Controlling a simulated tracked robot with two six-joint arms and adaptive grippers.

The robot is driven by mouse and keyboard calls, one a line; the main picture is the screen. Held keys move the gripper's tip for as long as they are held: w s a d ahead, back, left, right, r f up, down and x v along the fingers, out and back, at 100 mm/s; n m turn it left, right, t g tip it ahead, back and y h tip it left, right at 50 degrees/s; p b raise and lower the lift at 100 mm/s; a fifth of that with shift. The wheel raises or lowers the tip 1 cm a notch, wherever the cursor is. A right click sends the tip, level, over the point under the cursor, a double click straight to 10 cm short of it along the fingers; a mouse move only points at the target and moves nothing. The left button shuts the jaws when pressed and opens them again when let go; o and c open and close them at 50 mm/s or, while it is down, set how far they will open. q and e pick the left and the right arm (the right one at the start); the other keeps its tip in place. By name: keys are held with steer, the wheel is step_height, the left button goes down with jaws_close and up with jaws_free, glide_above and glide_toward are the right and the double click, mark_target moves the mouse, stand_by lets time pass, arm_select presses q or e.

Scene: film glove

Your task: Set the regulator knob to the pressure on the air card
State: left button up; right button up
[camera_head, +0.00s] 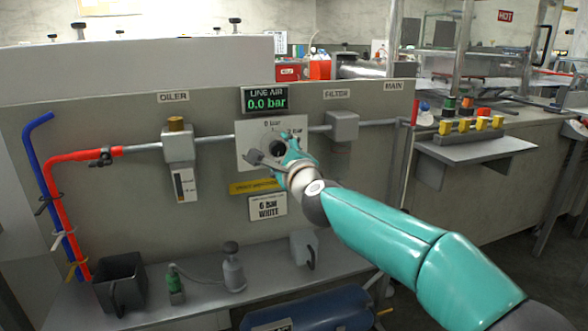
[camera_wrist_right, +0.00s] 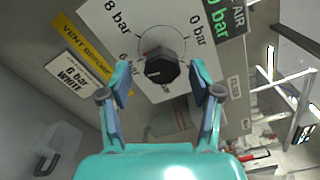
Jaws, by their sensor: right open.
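The dark regulator knob (camera_head: 278,148) sits on a pale dial plate (camera_head: 243,145) on the grey panel. In the right wrist view the knob (camera_wrist_right: 162,69) is black and faceted, with bar marks around it, including 0 bar and 8 bar. My right gripper (camera_wrist_right: 160,80) is open, its fingers on either side of the knob with gaps visible. In the head view the right gripper (camera_head: 274,156) partly covers the dial. The white air card (camera_head: 267,206) below appears to read 6 bar WHITE. The line air display (camera_head: 265,100) reads 0.0 bar. My left gripper is out of view.
A yellow vent label (camera_head: 253,187) is between dial and card. The oiler (camera_head: 178,146) is left of the dial and the filter (camera_head: 342,125) right, along a pipe. A dark bin (camera_head: 120,284) and small bottles stand on the shelf below.

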steer(key=v, duration=1)
steer(key=shift+s, duration=0.25)
steer(key=shift+d+f, duration=0.1)
